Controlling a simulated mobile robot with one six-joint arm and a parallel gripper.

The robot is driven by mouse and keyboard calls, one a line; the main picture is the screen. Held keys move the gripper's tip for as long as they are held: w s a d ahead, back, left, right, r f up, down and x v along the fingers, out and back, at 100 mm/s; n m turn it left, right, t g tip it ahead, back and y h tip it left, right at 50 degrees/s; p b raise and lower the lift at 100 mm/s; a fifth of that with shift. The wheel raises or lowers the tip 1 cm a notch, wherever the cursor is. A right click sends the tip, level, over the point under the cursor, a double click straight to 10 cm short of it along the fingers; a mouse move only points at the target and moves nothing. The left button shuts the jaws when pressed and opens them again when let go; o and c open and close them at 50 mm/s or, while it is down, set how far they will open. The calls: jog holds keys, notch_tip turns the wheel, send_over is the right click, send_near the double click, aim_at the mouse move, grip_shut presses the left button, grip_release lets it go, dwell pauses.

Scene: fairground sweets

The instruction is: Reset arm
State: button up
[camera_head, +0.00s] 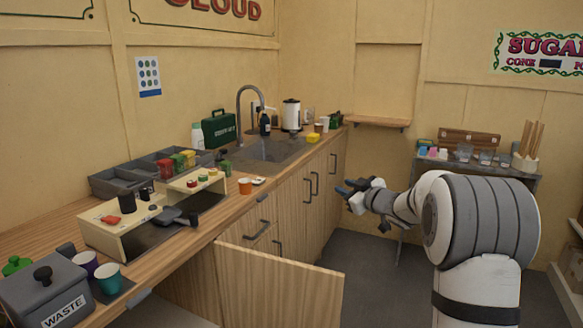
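My arm reaches in from the right of the view, with its large grey and white shoulder link nearest the camera. My gripper (350,187) is at the end of the arm, near the middle of the view. It points left, in front of the wooden cabinet doors (318,190). The fingers are dark, small and partly hidden by the gripper body. I cannot tell whether they are open or whether they touch a door.
The wooden counter (232,209) runs along the left wall, with a sink (268,149). A lower cabinet door (278,287) stands open into the room. A grey side table (467,168) with cups stands at the back right. Dark floor (375,268) lies clear between counter and arm.

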jog(key=s+d+r+m+g+h+p, duration=0.2)
jog(key=s+m+h, duration=0.25)
jog(key=s, duration=0.45)
jog(key=s+d+r+m+g+h+p, duration=0.25)
jog(key=s+m+h, duration=0.2)
jog(key=s, duration=0.45)
jog(key=s+a+f+g+p, duration=0.2)
jog(key=s+f+g, duration=0.1)
jog(key=s, duration=1.1)
jog(key=s+a+f+m+g+y+p, duration=0.1)
jog(key=s+a+f+g, duration=0.2)
jog(key=s, duration=1.1)
jog(key=shift+a+g+p, duration=0.35)
jog(key=shift+g, duration=0.4)
jog(key=shift+s+f, duration=0.1)
